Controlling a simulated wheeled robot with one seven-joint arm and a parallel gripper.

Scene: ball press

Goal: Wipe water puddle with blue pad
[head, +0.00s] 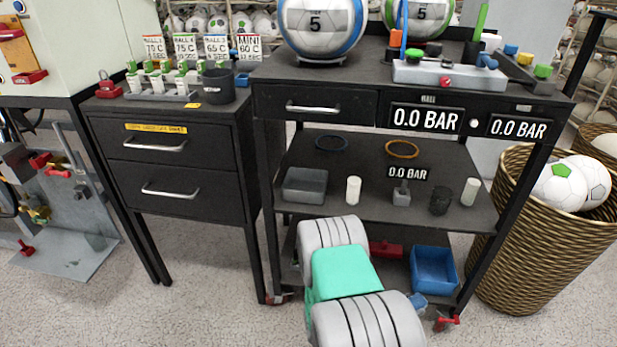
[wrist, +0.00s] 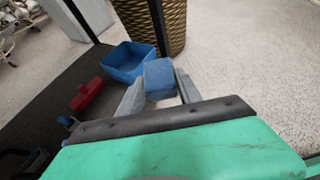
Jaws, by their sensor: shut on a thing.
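My gripper (wrist: 158,92) is shut on a blue pad (wrist: 159,76), with one grey finger on each side of it. In the wrist view the pad is held near the blue bin, on its near right side. In the head view my arm hides most of the gripper, and a small bit of the blue pad (head: 418,300) shows beside the arm, in front of the cart's lower shelf. I cannot make out a water puddle in either view.
A blue bin (head: 434,270) and a red object (head: 385,248) sit on the cart's lower shelf. The middle shelf (head: 330,196) holds a grey tray (head: 305,185) and small cylinders. A wicker basket (head: 510,250) of balls stands right. A black drawer cabinet (head: 180,220) stands left.

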